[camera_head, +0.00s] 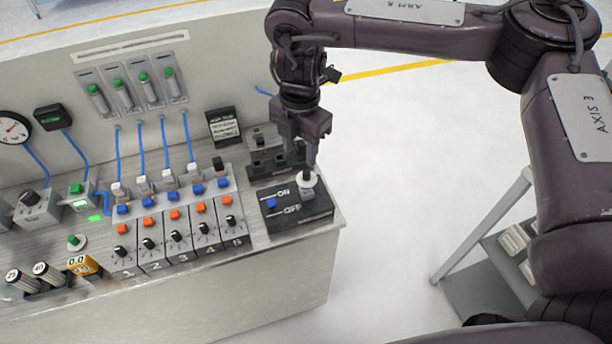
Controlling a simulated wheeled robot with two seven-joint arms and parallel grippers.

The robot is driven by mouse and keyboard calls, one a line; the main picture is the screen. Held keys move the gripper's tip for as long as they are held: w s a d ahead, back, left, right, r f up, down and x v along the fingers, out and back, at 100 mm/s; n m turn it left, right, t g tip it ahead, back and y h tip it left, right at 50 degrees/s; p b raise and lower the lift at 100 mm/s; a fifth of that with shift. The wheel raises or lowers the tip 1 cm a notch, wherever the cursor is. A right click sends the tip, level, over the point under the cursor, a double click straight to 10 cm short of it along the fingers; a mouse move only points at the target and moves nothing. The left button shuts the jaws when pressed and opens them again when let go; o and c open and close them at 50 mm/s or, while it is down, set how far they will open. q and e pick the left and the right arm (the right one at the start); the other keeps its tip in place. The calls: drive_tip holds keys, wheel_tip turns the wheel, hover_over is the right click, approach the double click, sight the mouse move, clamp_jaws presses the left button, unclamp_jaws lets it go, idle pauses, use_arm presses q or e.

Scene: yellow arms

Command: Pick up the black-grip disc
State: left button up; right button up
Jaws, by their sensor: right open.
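A small pale disc (309,189) sits on top of a black box with white lettering (291,221) at the right end of the bench. My right gripper (311,163) comes down from above, with its fingertips right over or around the top of the disc. It is open. The fingers hide the top of the disc, so I cannot make out a black grip, nor tell whether the fingers touch it. My left gripper is not in view.
A second disc with a green grip (76,241) lies on the bench at the left. A numbered panel of knobs (180,236) stands left of the black box. A dark block (268,153) stands close behind the gripper. Open floor (400,150) lies to the right.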

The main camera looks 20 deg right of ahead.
sight(307, 172)
drive_tip(key=shift+d+r, duration=0.2)
drive_tip(key=shift+d, duration=0.25)
drive_tip(key=shift+f, duration=0.9)
drive_tip(key=f+p, duration=0.1)
drive_tip(key=f, duration=0.2)
drive_tip(key=f+p, duration=0.1)
drive_tip(key=f, duration=0.1)
drive_tip(key=shift+w+d+p, duration=0.1)
drive_tip(key=shift+d+p, duration=0.2)
drive_tip(key=shift+d, duration=0.1)
drive_tip(key=shift+w+f, duration=0.1)
drive_tip(key=shift+f, duration=0.3)
drive_tip(key=shift+c, duration=0.3)
clamp_jaws()
